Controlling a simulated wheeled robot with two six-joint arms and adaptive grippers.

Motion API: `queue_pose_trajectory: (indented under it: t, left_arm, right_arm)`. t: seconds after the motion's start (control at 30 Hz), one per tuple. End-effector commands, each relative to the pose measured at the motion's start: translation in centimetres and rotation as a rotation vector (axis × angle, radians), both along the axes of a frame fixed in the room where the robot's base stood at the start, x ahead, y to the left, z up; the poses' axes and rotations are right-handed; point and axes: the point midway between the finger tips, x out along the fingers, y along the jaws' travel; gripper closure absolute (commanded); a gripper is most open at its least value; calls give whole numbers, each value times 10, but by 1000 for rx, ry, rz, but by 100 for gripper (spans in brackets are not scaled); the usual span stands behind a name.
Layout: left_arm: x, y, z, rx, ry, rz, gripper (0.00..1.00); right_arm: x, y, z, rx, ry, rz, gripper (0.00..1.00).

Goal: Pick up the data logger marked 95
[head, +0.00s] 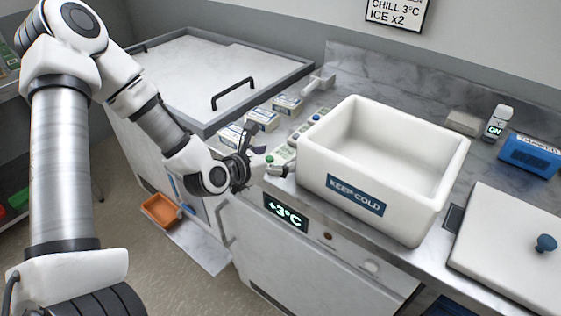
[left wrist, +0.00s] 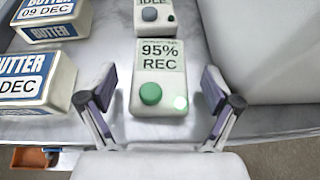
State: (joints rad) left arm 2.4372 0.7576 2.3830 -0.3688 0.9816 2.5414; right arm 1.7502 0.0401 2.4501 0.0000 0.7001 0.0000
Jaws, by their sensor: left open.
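The data logger marked 95% REC (left wrist: 158,62) is a pale box with a green button and a lit green light. It lies on the marble counter in the left wrist view. In the head view it appears just right of my gripper, beside the white cooler box. My left gripper (left wrist: 158,88) is open, with one finger on each side of the logger and visible gaps on both sides. It shows in the head view (head: 256,157) at the counter's front edge. My right gripper is not in view.
Another logger reading IDLE (left wrist: 155,14) sits directly behind. Butter packs (left wrist: 28,80) lie to the left. The white KEEP COLD box (head: 315,172) stands close on the right. An orange tray (head: 160,211) is low at the left.

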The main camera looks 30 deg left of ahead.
Motion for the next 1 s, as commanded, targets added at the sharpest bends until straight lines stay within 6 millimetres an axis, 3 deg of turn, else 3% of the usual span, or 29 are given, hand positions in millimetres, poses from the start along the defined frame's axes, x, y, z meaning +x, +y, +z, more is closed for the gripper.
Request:
queue_pose_trajectory:
  t: [0.27, 0.37, 0.47, 0.83, 1.0]
  left_arm:
    - [7, -2, -3, -4, 0, -1, 10]
    - [7, -2, -3, -3, -1, -1, 39]
    - [7, -2, -3, -3, -1, -1, 74]
    - [7, -2, -2, -3, 0, -1, 76]
    - [7, -1, 12, -3, -4, 0, 76]
  right_arm:
    - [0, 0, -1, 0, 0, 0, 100]
    - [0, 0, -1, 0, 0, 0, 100]
    - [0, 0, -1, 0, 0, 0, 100]
    - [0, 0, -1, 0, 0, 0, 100]
    - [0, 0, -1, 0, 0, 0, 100]
